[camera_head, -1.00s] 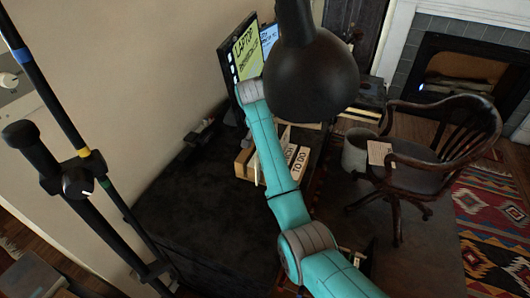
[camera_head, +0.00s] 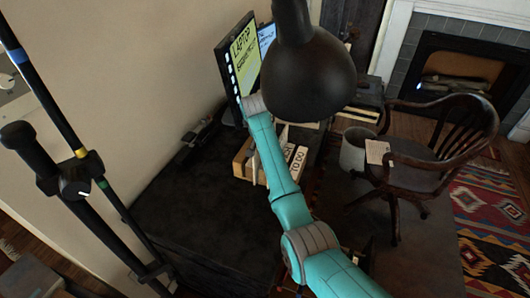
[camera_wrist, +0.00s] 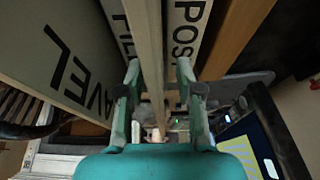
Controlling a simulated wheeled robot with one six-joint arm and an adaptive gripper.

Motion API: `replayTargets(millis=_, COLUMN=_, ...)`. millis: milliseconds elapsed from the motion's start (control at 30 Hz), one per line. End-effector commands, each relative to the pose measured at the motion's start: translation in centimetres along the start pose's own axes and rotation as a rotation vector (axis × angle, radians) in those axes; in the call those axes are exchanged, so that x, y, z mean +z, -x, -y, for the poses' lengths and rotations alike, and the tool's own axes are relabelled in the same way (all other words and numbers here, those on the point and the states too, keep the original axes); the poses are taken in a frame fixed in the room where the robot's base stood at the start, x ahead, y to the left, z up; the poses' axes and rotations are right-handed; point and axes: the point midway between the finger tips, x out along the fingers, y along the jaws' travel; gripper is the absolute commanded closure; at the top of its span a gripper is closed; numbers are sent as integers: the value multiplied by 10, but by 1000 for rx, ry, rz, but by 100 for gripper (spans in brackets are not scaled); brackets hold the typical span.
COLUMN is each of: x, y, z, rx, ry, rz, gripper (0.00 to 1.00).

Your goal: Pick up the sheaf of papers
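No sheaf of papers can be made out for sure. A wooden desk organizer (camera_head: 240,165) stands on the dark desk, with upright dividers and a "TO DO" label. A pale upright slab (camera_wrist: 149,50) runs between the labelled panels in the wrist view. My gripper (camera_wrist: 160,75) is open, one finger on each side of this slab, with a gap at the right finger. Whether the slab is papers or a divider I cannot tell. A cream paper (camera_head: 377,151) lies at the chair.
A black lamp (camera_head: 312,75) hangs close over the arm. A monitor (camera_head: 240,60) stands behind the organizer. The near part of the desk (camera_head: 205,220) is clear. A wooden armchair (camera_head: 425,172) and a grey bin (camera_head: 355,148) stand to the right.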

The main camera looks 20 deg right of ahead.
Motion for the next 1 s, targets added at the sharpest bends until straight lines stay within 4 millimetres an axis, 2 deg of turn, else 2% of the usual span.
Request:
replayTargets(millis=700, x=2, y=-4, z=0, rx=0, ry=0, rz=0, gripper=65)
replayTargets(millis=833, x=2, y=-4, z=0, rx=0, ry=0, rz=0, gripper=97)
replayTargets(millis=867, x=2, y=-4, z=0, rx=0, ry=0, rz=0, gripper=100)
replayTargets(millis=1000, x=2, y=-4, z=0, rx=0, ry=0, rz=0, gripper=100)
